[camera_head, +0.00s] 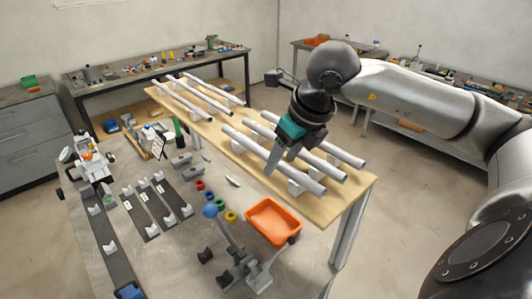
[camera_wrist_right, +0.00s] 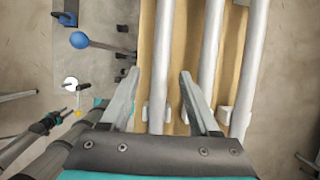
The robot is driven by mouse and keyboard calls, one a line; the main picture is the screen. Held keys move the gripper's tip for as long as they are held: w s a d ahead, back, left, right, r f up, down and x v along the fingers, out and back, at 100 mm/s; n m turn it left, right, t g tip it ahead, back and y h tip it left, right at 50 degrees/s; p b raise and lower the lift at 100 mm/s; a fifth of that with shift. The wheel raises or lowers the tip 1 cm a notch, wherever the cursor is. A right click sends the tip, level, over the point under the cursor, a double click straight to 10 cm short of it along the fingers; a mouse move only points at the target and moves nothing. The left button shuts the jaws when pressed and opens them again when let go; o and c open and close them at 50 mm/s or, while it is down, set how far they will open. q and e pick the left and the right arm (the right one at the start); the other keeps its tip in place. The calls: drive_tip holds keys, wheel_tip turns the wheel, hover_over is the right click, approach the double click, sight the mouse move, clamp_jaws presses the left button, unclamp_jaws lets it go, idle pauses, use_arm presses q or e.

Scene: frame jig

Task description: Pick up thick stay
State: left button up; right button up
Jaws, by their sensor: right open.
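Several pale grey tubes lie side by side on supports on a raised wooden board. I cannot tell from thickness which one is the thick stay. My right gripper (camera_head: 281,160) is open over the near group, at its front tube (camera_head: 246,140). In the right wrist view the gripper (camera_wrist_right: 160,78) has its fingers apart, with one tube (camera_wrist_right: 163,45) lined up between them. No grip on it shows. Two more tubes of this group, a middle one (camera_wrist_right: 210,50) and an outer one (camera_wrist_right: 250,70), lie to the right. My left gripper does not show.
An orange tray (camera_head: 250,228) stands in front of the board (camera_head: 359,186). A blue ball (camera_head: 210,211), coloured rings and dark strips with pale blocks lie on the grey table (camera_head: 180,265). A second group of tubes (camera_head: 190,102) lies at the board's far end.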

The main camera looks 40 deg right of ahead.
clamp_jaws()
idle(0.4)
